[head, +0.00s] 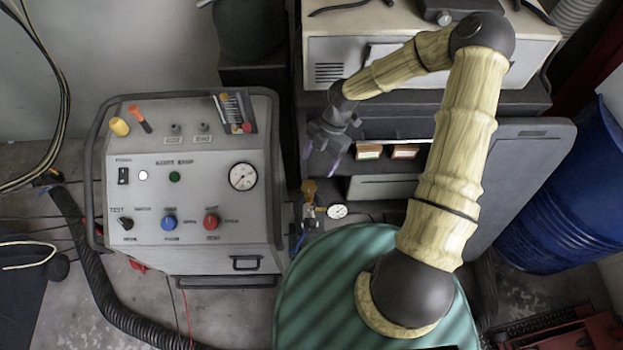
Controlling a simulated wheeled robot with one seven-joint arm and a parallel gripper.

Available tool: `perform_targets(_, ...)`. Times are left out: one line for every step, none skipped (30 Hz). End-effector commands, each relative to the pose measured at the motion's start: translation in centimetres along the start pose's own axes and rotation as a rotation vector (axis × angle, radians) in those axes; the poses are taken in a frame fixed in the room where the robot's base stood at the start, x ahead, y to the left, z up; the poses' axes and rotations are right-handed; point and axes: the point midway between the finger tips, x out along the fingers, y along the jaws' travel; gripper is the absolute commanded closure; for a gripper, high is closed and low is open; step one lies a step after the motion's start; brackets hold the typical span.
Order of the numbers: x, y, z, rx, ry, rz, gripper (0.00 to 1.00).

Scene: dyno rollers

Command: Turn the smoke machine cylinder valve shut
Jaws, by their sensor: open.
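The smoke machine (150,245) is a grey console at left with knobs, buttons and a round gauge. Just right of it, a small valve with an orange-brown handle (309,187) stands above a brass fitting, with a small white gauge (337,211) at its right and a blue hose below. The cylinder body under it is mostly hidden. My gripper (322,160) is open and empty, pointing down. In the picture it lies just above the valve handle, apart from it. Which way the handle is turned is too small to tell.
A cabinet with shelves (435,100) stands behind my gripper, holding small boxes (404,151). A grey panel (505,190) and a blue barrel (568,215) stand at right. A black corrugated hose (98,285) and thin cables lie on the floor at left.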

Motion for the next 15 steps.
perform_targets(0.9,0.0,-0.1,-0.002,0.002,-0.003,0.31)
perform_targets(1.5,0.0,-0.1,-0.001,0.003,-0.003,0.31)
perform_targets(2.2,0.0,-0.1,-0.002,0.002,-0.003,0.31)
perform_targets(2.7,0.0,-0.1,-0.002,0.002,-0.002,0.31)
perform_targets(3.3,-0.1,-0.1,-0.001,0.003,-0.004,0.31)
perform_targets(3.9,0.0,-0.1,-0.002,0.001,-0.002,0.31)
perform_targets(4.5,0.0,-0.1,-0.001,0.002,-0.003,0.31)
perform_targets(5.0,0.0,-0.1,-0.001,0.002,-0.003,0.31)
perform_targets(5.7,0.0,-0.1,-0.002,0.001,-0.003,0.31)
perform_targets(6.2,0.0,-0.1,-0.001,0.001,-0.003,0.31)
perform_targets(6.6,0.0,-0.1,-0.001,0.001,-0.002,0.31)
perform_targets(7.2,0.0,-0.1,-0.001,0.001,-0.002,0.31)
perform_targets(7.5,0.0,-0.1,-0.001,0.000,-0.001,0.31)
perform_targets(7.8,0.0,0.0,0.000,0.000,-0.001,0.31)
perform_targets(8.2,0.0,0.0,0.001,0.000,0.000,0.31)
